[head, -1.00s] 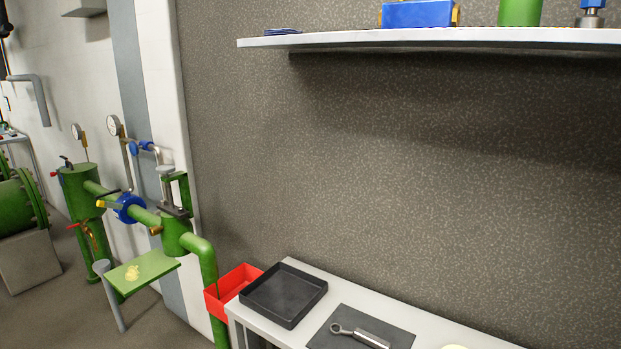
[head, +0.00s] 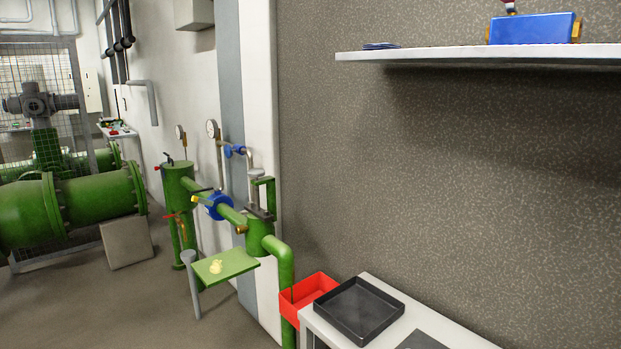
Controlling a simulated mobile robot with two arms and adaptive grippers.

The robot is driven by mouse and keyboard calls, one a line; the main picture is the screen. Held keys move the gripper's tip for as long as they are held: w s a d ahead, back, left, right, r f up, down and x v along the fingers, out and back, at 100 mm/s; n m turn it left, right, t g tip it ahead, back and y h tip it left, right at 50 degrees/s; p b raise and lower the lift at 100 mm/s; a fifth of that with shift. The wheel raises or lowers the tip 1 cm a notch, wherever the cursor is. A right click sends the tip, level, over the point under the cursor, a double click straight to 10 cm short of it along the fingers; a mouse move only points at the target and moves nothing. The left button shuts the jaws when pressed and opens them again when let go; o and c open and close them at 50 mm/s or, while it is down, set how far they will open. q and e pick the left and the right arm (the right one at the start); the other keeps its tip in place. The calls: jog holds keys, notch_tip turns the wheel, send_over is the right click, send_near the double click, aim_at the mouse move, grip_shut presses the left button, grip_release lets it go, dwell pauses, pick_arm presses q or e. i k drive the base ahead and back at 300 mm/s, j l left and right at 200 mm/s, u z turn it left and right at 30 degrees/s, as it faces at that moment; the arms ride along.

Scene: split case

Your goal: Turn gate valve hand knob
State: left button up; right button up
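A green pipe assembly (head: 262,232) stands along the wall left of centre. It has a blue ring-shaped fitting (head: 219,206) on its sloping pipe. A green upright frame (head: 270,193) with a small grey disc (head: 256,171) at its top rises from the pipe's right part; this may be the gate valve and its knob, but it is too small to tell. Small red handles (head: 172,215) show on the left green cylinder (head: 178,183). Neither of my grippers is in view.
A low green plate (head: 226,264) holding a yellow item sits in front of the pipes. A red bin (head: 308,293), a black tray (head: 359,311) and a white table (head: 400,283) are to the right. A shelf (head: 450,54) juts out above. Floor (head: 150,300) is open at the lower left.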

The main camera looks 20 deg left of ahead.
aim_at(255, 173)
jog(key=i+j, duration=0.25)
jog(key=j, duration=0.15)
jog(key=i+j, duration=0.45)
jog(key=j, duration=0.3)
jog(key=i+j, duration=0.25)
jog(key=j, duration=0.15)
